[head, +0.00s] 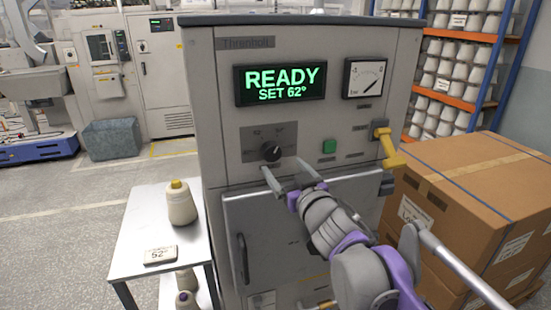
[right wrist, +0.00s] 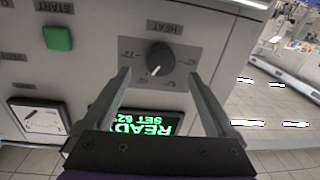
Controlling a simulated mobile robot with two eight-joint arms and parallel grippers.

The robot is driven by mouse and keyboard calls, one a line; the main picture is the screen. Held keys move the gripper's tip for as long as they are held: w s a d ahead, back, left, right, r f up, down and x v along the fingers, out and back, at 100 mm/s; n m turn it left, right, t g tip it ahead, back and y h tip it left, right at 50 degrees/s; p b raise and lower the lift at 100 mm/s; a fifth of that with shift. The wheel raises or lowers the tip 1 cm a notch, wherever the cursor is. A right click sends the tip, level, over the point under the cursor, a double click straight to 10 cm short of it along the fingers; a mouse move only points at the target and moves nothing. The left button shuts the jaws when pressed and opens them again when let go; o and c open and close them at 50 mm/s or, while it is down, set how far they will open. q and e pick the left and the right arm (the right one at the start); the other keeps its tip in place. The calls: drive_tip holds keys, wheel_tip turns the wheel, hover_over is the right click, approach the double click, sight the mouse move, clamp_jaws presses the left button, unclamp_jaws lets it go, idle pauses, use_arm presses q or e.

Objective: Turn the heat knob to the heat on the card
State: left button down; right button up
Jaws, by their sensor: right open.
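The heat knob (head: 271,151) is a round black dial on a grey plate on the machine's front. In the right wrist view the knob (right wrist: 160,57) shows a white pointer mark, below the word HEAT and among small numbers, the picture being upside down. The card (head: 160,255) lies on the side table; it seems to read 52°, though the print is small. The display (head: 281,82) reads READY, SET 62°. My right gripper (head: 287,168) is open just in front of and below the knob, not around it; its fingers (right wrist: 158,75) are empty. My left gripper is out of view.
A green start button (head: 329,146), a gauge (head: 364,78) and a yellow handle (head: 388,146) are on the same panel. A cone of yarn (head: 181,204) stands on the side table (head: 133,250). Cardboard boxes (head: 480,180) are stacked at right.

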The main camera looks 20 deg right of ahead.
sight(275, 154)
drive_tip(key=w, duration=0.6)
drive_tip(key=shift+a, duration=0.4)
drive_tip(key=shift+c, duration=0.2)
drive_tip(key=c, duration=1.3)
drive_tip(key=shift+c, duration=0.2)
drive_tip(key=shift+n+p, duration=0.3)
drive_tip(key=shift+n, duration=0.1)
drive_tip(key=n+p, duration=0.1)
drive_tip(key=n, duration=0.1)
drive_tip(key=n+p, duration=0.1)
drive_tip(key=n, duration=0.2)
drive_tip(key=shift+d+r, duration=0.1)
drive_tip(key=shift+r, duration=0.1)
drive_tip(key=n+p, duration=0.2)
drive_tip(key=n, duration=0.1)
drive_tip(key=shift+r+g, duration=0.1)
drive_tip(key=shift+g, duration=0.2)
drive_tip(key=shift+n+h+p, duration=0.3)
drive_tip(key=shift+n+p, duration=0.2)
drive_tip(key=shift+n, duration=0.7)
